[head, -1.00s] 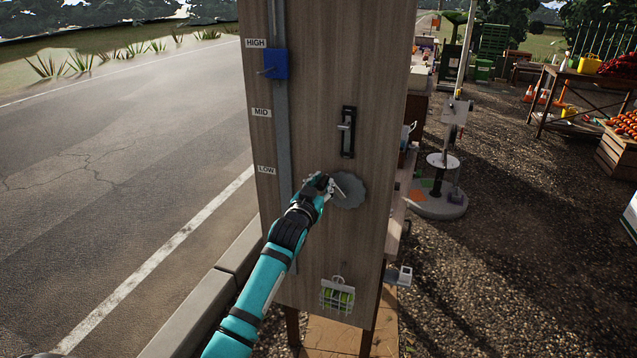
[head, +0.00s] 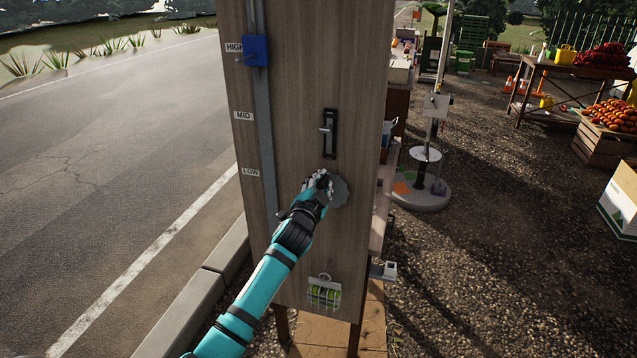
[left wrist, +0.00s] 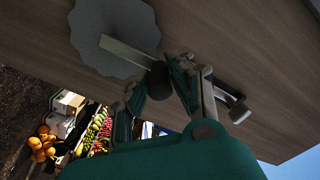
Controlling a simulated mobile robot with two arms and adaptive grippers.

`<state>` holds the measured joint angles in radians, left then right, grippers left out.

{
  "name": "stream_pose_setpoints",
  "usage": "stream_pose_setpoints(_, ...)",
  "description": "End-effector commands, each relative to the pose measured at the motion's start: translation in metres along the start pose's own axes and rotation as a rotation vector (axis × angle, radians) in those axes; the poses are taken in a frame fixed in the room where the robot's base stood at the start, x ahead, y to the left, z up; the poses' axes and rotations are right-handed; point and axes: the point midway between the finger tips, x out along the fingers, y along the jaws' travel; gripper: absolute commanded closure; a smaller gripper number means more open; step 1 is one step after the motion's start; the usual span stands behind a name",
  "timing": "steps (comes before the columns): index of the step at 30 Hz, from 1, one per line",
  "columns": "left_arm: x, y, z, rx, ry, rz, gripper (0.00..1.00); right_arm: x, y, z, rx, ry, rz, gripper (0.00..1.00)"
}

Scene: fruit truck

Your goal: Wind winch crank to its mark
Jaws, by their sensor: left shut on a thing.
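The winch crank's grey toothed disc (head: 340,191) is on the side of the wooden panel (head: 300,60); it also shows in the left wrist view (left wrist: 113,25). A flat metal crank arm (left wrist: 124,50) runs from it to a dark round knob (left wrist: 158,82). My left gripper (head: 322,181) is shut on that knob, at the disc's upper left, and hides part of the disc. A blue block (head: 256,50) sits on the vertical rail (head: 263,120), about level with the HIGH label (head: 234,47). MID (head: 243,115) and LOW (head: 251,173) labels are below. My right gripper is out of view.
A black latch plate with a lever (head: 329,133) is above the disc. A small wire holder with green items (head: 323,293) hangs below. A road and kerb (head: 228,245) are at left; a stand on a round base (head: 425,185) and crates (head: 600,137) are at right.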

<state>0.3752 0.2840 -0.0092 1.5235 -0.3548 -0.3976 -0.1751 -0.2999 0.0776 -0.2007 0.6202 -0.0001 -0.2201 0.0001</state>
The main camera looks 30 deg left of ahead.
Motion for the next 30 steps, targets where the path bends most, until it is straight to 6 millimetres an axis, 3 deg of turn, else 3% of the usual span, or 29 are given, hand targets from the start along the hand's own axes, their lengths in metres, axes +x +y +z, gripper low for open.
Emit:
stream_pose_setpoints(16, 0.0001, 0.0014, -0.0027, 0.028, 0.003, 0.000, 1.00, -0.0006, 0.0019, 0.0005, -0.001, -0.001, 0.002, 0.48)
stream_pose_setpoints(17, 0.0000, 0.0014, -0.0027, 0.028, 0.003, 0.000, 0.78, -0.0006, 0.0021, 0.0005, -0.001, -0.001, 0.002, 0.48)
stream_pose_setpoints(22, 0.0000, 0.0015, -0.0024, 0.027, 0.002, 0.000, 0.56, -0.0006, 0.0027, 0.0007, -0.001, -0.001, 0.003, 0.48)
stream_pose_setpoints(30, -0.0008, 0.0017, -0.0016, 0.027, 0.001, 0.000, 0.56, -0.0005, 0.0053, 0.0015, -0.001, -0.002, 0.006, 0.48)
